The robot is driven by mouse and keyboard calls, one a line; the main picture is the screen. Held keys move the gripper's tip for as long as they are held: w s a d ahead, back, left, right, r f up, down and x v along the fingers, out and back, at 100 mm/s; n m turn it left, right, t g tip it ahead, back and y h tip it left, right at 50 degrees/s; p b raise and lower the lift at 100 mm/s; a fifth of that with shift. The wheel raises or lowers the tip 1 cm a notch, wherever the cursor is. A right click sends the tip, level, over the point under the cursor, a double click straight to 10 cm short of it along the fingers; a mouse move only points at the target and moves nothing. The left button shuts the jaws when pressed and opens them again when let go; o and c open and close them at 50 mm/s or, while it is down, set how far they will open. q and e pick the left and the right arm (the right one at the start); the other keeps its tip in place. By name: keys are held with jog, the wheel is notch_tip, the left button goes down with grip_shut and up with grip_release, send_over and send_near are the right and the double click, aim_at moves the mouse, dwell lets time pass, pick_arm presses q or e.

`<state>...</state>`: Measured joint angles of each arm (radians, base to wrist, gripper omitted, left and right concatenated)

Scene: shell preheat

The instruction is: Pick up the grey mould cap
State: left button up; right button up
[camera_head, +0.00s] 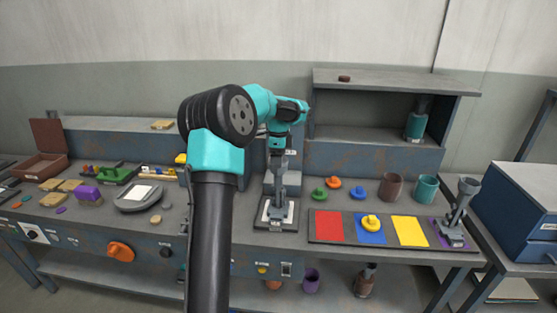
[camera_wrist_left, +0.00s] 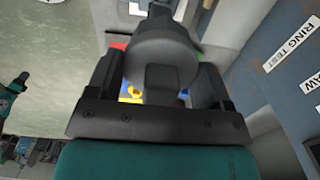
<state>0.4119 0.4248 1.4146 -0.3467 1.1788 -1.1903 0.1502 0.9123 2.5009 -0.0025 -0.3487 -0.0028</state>
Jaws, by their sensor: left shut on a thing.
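My left gripper (camera_head: 279,156) is over the middle of the bench, pointing down. In the left wrist view its two dark fingers (camera_wrist_left: 158,85) are shut on a dark grey piece with a rounded, wide body and a narrower block, which I take to be the grey mould cap (camera_wrist_left: 160,50). In the head view the gripper and the grey parts under it blend together, so the cap's outline is unclear. Below is a dark base plate with a white inset (camera_head: 288,213). I cannot tell whether the cap touches anything there. My right gripper is not in view.
To the right are a panel with red (camera_head: 328,227), blue and yellow squares, colored knobbed pieces, a brown cup (camera_head: 391,187), a teal cup (camera_head: 426,188) and a grey upright stand (camera_head: 460,205). A grey shelf (camera_head: 395,78) stands behind.

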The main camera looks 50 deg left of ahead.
pick_arm(q)
jog(key=shift+r, duration=0.15)
jog(key=shift+r, duration=1.7)
jog(key=s+d, duration=0.3)
jog(key=d, duration=0.1)
jog(key=s+d+r, duration=0.1)
jog(key=s+d, duration=0.6)
jog(key=d, duration=0.1)
jog(key=shift+s+r, duration=0.15)
jog(key=shift+s, duration=0.15)
